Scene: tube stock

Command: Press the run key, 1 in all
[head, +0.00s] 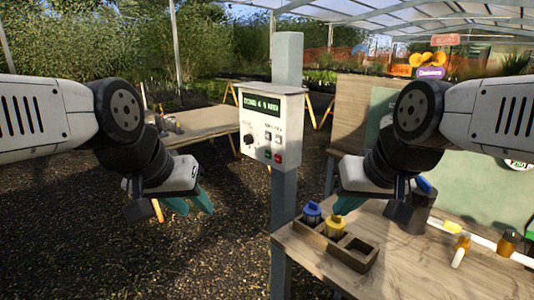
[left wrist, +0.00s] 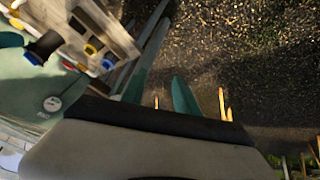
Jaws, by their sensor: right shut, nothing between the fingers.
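A white control box (head: 272,125) with a lit green text display (head: 262,104) is fixed to a grey post. Its front has a black knob (head: 249,139), small grey switches, a green key (head: 267,154) and a red key (head: 278,157). The labels are too small to read, so I cannot tell which is the run key. My left gripper (head: 191,206) is left of and below the box, apart from it, with teal fingers spread and empty in the left wrist view (left wrist: 158,85). My right gripper (head: 349,204) is shut and empty, right of the box above the bench.
A wooden bench (head: 460,275) stands at right. A wooden rack (head: 316,245) on it holds a blue-capped bottle (head: 312,212) and a yellow-capped bottle (head: 335,227).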

